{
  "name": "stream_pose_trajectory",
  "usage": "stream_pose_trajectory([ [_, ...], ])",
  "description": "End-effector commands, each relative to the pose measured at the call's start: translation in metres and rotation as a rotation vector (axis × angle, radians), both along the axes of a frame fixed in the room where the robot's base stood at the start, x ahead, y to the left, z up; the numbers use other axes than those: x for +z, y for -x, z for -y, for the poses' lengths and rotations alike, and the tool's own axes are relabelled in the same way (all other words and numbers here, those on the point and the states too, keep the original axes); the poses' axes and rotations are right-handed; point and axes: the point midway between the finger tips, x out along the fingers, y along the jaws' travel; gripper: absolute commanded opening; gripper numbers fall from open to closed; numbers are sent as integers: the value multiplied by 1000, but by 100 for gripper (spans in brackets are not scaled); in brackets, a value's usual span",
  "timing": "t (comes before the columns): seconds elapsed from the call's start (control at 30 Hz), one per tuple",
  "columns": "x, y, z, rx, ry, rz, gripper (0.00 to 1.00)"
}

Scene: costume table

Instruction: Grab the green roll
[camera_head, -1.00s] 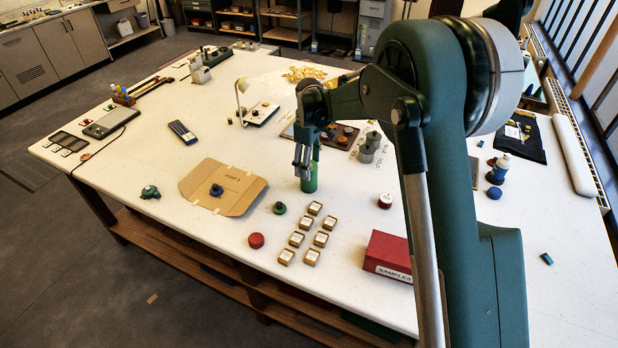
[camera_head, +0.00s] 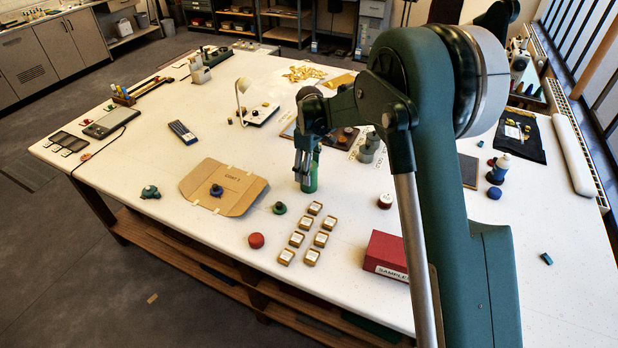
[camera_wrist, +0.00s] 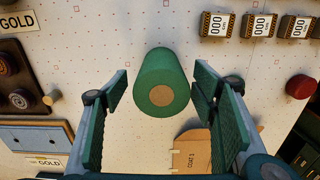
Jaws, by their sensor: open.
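The green roll (camera_head: 311,181) stands upright on the white table, and my gripper (camera_head: 304,176) is directly above and around its upper part in the head view. In the wrist view the green roll (camera_wrist: 161,84) shows its round end with a tan core. My gripper (camera_wrist: 160,95) is open there, with one finger on each side of the roll and a visible gap on both sides. The fingers do not appear to touch it. In the head view the fingers hide part of the roll.
Several small labelled boxes (camera_head: 296,239) stand in front of the roll. A flat cardboard piece (camera_head: 238,203) lies to its left, and a red samples box (camera_head: 388,254) is at front right. Grey cylinders (camera_head: 367,152) stand behind right. Bare table surrounds the roll closely.

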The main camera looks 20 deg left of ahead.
Motion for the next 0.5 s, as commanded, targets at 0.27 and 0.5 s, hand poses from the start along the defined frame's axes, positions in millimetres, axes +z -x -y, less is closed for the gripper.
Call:
stream_pose_trajectory([
  [0.27,-12,0,0,0,0,0,58],
  [0.5,-39,1,1,0,0,0,58],
])
